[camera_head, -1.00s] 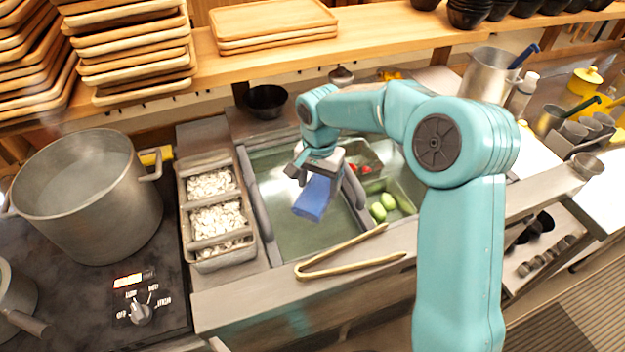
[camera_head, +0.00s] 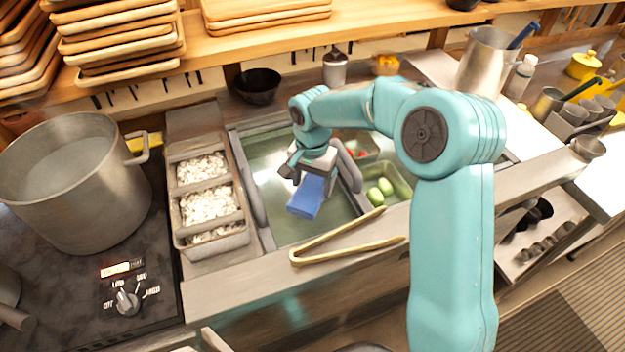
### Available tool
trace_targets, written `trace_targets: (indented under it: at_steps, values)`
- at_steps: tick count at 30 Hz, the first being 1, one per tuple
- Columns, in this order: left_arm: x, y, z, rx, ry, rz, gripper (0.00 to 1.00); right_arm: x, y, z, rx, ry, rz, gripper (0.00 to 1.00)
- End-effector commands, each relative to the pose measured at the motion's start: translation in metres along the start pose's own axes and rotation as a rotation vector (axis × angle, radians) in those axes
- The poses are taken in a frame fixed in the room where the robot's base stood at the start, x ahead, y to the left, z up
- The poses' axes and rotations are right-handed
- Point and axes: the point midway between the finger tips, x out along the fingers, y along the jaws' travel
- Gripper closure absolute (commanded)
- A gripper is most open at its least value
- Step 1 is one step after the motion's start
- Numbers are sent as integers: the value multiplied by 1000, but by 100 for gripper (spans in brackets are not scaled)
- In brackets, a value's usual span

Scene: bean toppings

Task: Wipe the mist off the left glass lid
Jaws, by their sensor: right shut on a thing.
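The left glass lid (camera_head: 277,222) is a greenish pane in a grey frame, set in the counter at the middle of the view. My right gripper (camera_head: 312,178) is over this lid, shut on a blue cloth (camera_head: 306,198). The cloth hangs down at the lid; I cannot tell if it touches the glass. The gripper and cloth hide part of the pane. The glass looks hazy green near the front and paler toward the back left. My left gripper is not in view.
Wooden tongs (camera_head: 345,238) lie on the counter's front edge. A grey container of white pieces (camera_head: 207,205) stands left of the lid, with a large pot (camera_head: 75,185) further left. Green vegetables (camera_head: 379,191) sit in a bin to the right.

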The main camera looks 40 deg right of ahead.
Motion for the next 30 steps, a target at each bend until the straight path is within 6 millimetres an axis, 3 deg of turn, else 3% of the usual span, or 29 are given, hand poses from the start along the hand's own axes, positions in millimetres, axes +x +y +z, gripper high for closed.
trace_targets:
  at_steps: [30]
  values:
    - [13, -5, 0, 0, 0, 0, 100, 17, 0, 0, 0, 0, 0, 51]
